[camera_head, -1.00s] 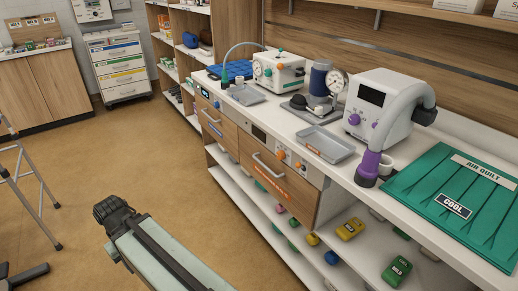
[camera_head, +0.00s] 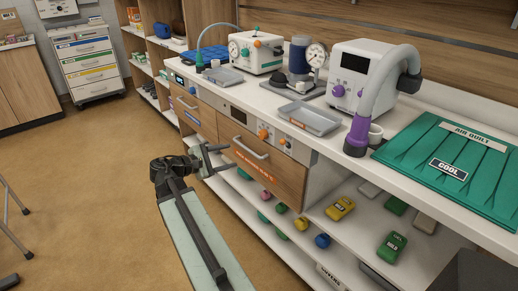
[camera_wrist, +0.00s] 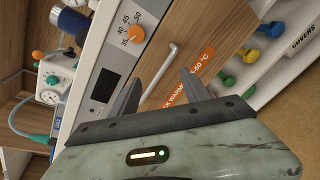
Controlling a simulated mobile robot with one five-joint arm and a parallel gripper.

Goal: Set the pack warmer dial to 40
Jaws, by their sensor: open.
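The pack warmer is a wood-front drawer with a light handle (camera_head: 250,149) and an orange label (camera_head: 256,169); the label also shows in the wrist view (camera_wrist: 192,84). Its orange dial (camera_head: 263,133) sits on the pale panel above the drawer. In the wrist view the dial (camera_wrist: 136,34) has the marks 35, 40, 45 and 50 beside it. I cannot tell which mark it points at. A dark display (camera_wrist: 104,85) is on the same panel. My gripper (camera_head: 222,160) is open and empty in front of the drawer. The wrist view shows the jaws (camera_wrist: 158,92) apart, below the dial.
A second orange knob (camera_head: 283,141) is right of the dial. A metal tray (camera_head: 310,118) and a purple-nozzled hose (camera_head: 357,134) are on the counter above. Small coloured weights (camera_head: 340,208) lie on the shelf below.

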